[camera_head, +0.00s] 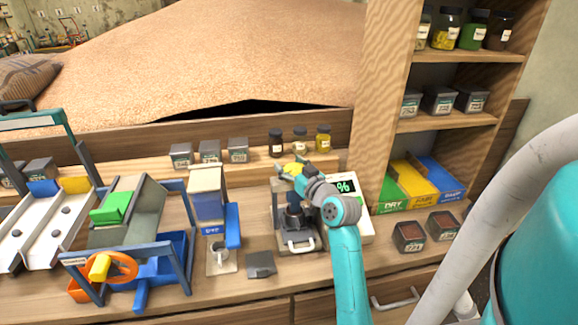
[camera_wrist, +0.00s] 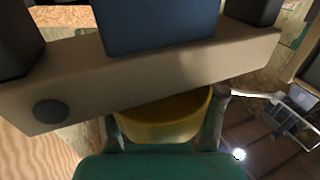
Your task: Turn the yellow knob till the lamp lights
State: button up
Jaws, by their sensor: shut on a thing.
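The yellow knob (camera_wrist: 165,112) sits between the two fingers of my gripper (camera_wrist: 164,128) in the wrist view, right under a pale beam. In the head view the knob (camera_head: 292,167) shows as a small yellow patch on top of the grey press-like device (camera_head: 279,208), largely hidden by my gripper (camera_head: 298,172). My gripper is shut on the knob from above. I cannot make out a lit lamp; my arm hides part of this unit.
Sample jars (camera_head: 300,141) and small tins (camera_head: 209,151) line the back ledge. A blue-framed machine with an orange wheel (camera_head: 123,268) stands at left. Dry, fair and damp bins (camera_head: 420,182) and two dark boxes (camera_head: 409,236) are at right.

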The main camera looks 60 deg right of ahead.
aim_at(301, 165)
jog(key=m+g+h, duration=0.2)
jog(key=h, duration=0.1)
jog(key=m+g+h, duration=0.1)
jog(key=m+g, duration=0.1)
jog(key=shift+s+d+h, duration=0.25)
jog(key=shift+h, duration=0.15)
jog(key=m+g+h, duration=0.2)
jog(key=g, duration=0.1)
jog(key=m+g+h, duration=0.1)
jog(key=shift+s+d+m+g, duration=0.25)
jog(key=shift+s+m+g, duration=0.05)
jog(key=shift+s+g, duration=0.1)
jog(key=m+g, duration=0.1)
jog(key=g, duration=0.1)
jog(key=m+g+h, duration=0.1)
jog(key=m+g, duration=0.1)
jog(key=s+m+g, duration=0.1)
jog(key=g, duration=0.1)
jog(key=shift+d+g, duration=0.15)
jog(key=shift+g, duration=0.15)
jog(key=shift+s+m+g, duration=0.15)
jog(key=shift+m+g, duration=0.5)
jog(key=shift+g, duration=0.25)
jog(key=shift+s+m+g, duration=0.1)
jog(key=shift+m+g, duration=0.55)
jog(key=shift+g, duration=0.25)
jog(key=shift+f+g, duration=0.1)
jog(key=shift+g, duration=0.2)
jog(key=o, duration=0.9)
